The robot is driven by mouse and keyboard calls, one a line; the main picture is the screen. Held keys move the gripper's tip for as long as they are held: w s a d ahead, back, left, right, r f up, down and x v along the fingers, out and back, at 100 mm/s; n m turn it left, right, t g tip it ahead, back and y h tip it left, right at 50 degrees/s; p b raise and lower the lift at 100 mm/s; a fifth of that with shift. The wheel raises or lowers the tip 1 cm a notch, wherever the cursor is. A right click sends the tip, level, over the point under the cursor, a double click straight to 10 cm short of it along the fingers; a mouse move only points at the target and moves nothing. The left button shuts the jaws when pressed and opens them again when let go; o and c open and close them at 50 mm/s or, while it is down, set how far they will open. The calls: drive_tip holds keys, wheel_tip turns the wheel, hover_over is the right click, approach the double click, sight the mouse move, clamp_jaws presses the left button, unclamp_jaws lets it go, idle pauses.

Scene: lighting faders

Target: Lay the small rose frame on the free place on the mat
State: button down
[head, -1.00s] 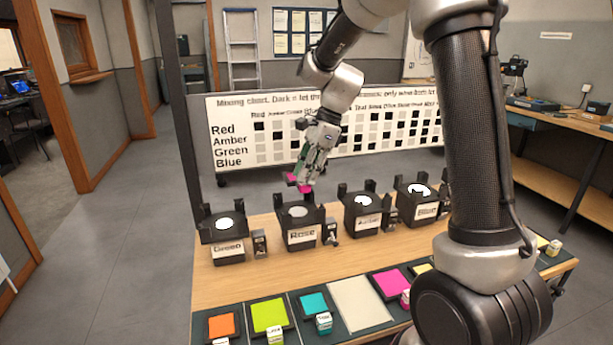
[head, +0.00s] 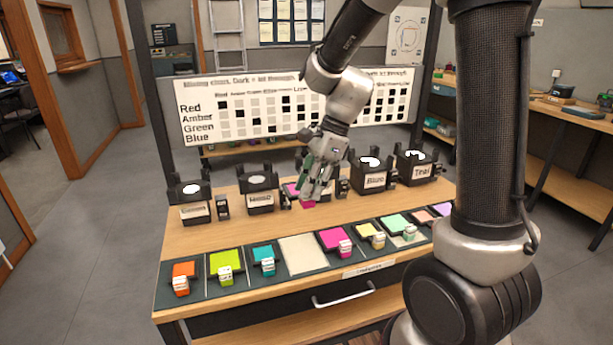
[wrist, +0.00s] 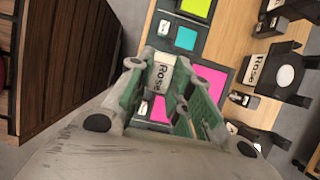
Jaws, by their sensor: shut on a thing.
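The small rose frame is a magenta square in the head view (head: 293,190), with a white tab marked "Rose" in the wrist view (wrist: 161,75). My gripper (head: 313,192) is shut on its tab and holds it above the table, behind the mat. In the wrist view the green fingers (wrist: 158,88) are around the tab, and the magenta sheet (wrist: 210,82) sticks out to the right. The dark mat (head: 205,283) runs along the table's front. Its free place (head: 303,256) is a bare cream square between the teal frame (head: 264,252) and another magenta frame (head: 333,240).
Black lamps stand in a row at the back, among them Rose (head: 260,199), Blue (head: 374,182) and Teal (head: 416,171). The magenta sheet hangs just in front of this row. Orange (head: 184,269) and lime (head: 226,260) frames lie left on the mat; yellow (head: 365,230) lies right.

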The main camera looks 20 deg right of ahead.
drive_tip(key=shift+f, duration=8.65)
drive_tip(key=shift+f, duration=1.35)
drive_tip(key=c, duration=1.2)
unclamp_jaws()
drive_tip(key=a+r+v, duration=0.1)
drive_tip(key=a+v, duration=0.1)
drive_tip(key=v, duration=1.6)
drive_tip(key=shift+a+r, duration=0.15)
drive_tip(key=shift+r, duration=0.1)
